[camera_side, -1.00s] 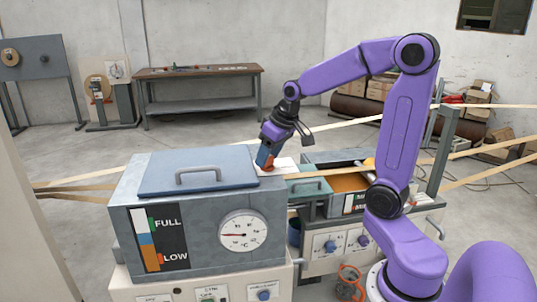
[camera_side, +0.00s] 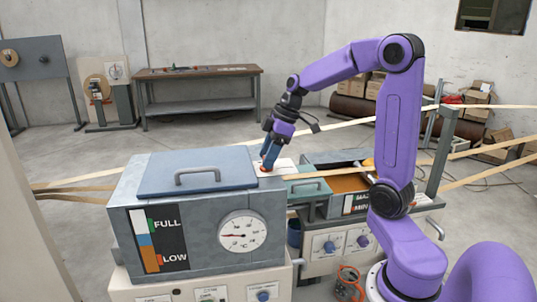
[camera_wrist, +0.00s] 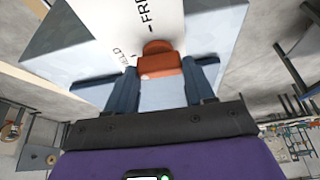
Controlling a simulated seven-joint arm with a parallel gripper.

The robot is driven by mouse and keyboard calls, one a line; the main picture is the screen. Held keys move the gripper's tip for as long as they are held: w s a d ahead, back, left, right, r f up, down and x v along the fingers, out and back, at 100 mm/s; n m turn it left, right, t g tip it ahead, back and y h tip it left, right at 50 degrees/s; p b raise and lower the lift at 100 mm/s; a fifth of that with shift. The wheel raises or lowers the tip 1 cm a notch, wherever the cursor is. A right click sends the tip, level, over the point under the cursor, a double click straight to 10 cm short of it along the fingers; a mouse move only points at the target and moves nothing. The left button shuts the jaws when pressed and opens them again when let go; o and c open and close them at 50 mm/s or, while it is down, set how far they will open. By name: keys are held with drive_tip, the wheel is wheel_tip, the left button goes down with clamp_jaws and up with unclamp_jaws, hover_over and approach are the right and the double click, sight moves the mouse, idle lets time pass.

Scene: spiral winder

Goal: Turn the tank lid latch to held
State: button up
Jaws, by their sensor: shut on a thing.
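The tank lid latch is an orange-red tab with a rounded end, seen in the wrist view (camera_wrist: 160,65) between my two blue fingers. My gripper (camera_side: 266,167) reaches down to it at the tank's right side and is shut on it; the fingers also show in the wrist view (camera_wrist: 160,82). The latch sits on a white label plate (camera_side: 286,165). The rest is cut off or covered. The tank lid (camera_side: 198,171) is blue-grey, with a handle, and lies closed on the tank (camera_side: 200,257).
The tank front has a FULL/LOW level gauge (camera_side: 158,238) and a round °C dial (camera_side: 242,235). An open trough (camera_side: 335,184) stands right of the tank. Tan strips (camera_side: 480,176) run across the scene. A workbench (camera_side: 200,72) stands at the back.

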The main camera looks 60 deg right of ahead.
drive_tip(key=shift+n, duration=0.3)
idle(0.4)
drive_tip(key=o, duration=1)
drive_tip(key=shift+o, duration=0.2)
drive_tip(key=shift+r, duration=0.1)
drive_tip(key=v, duration=1.7)
drive_tip(key=shift+w+r, duration=0.15)
drive_tip(key=shift+r, duration=0.05)
drive_tip(key=s+a+f+g, duration=0.2)
drive_tip(key=a+f, duration=0.3)
drive_tip(key=a, duration=0.3)
drive_tip(key=s+a+f+g, duration=0.1)
drive_tip(key=s+a+f, duration=0.1)
drive_tip(key=a+f, duration=0.45)
drive_tip(key=s+a+f+n+h, duration=0.1)
drive_tip(key=s+a+f, duration=0.2)
drive_tip(key=s+f, duration=0.2)
drive_tip(key=s+a+f+n+h, duration=0.1)
drive_tip(key=s+a+f, duration=0.3)
drive_tip(key=s, duration=0.7)
drive_tip(key=shift+s+a+f+n+h, duration=0.25)
drive_tip(key=shift+s+f+n+h, duration=0.2)
drive_tip(key=shift+n, duration=0.25)
